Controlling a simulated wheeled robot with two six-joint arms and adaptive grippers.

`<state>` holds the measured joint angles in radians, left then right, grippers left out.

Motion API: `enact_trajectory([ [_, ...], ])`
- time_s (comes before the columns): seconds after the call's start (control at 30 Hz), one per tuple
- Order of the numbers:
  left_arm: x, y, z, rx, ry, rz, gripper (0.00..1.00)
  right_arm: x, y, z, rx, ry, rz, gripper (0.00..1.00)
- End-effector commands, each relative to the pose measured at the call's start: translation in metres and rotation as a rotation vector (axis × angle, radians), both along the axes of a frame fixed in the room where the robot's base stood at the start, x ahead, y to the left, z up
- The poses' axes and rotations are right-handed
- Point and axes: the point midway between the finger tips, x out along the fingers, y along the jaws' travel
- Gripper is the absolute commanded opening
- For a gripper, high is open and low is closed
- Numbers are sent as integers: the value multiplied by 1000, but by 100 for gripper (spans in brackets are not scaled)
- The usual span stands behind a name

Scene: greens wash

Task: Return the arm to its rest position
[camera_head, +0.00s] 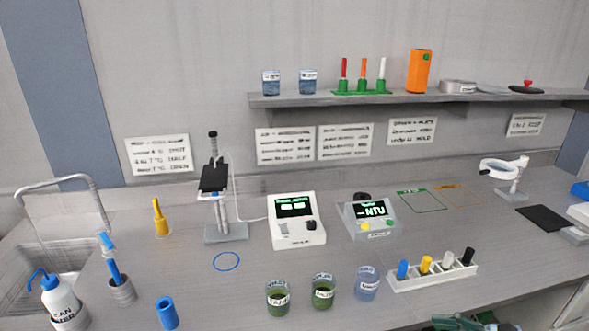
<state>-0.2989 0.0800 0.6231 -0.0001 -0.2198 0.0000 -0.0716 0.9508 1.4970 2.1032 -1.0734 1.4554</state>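A dark, partly green-tinged shape (460,323) shows at the bottom edge, right of centre. It may be the top of my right gripper; it is cut off by the frame, so its fingers and any opening are hidden. It is at the counter's front edge, below the white rack (432,277) of coloured-cap vials, and apart from it. My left arm and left gripper do not show.
Three labelled cups (323,293) stand near the counter's front, two with green contents. A wash bottle (60,298), a blue cylinder (166,313) and a sink (50,262) are at left. Two meters (297,222) stand mid-counter. A shelf (400,98) runs above.

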Motion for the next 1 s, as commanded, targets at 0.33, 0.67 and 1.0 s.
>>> enact_trajectory([
  [0.33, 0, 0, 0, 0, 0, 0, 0, 18, -61, -53, -440, -210, 4, 66],
  [0.67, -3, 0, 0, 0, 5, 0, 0, -21, -171, -196, -1281, -334, 304, 66],
  [1.0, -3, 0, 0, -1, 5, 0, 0, -262, -62, -411, -1582, -495, 1620, 66],
])
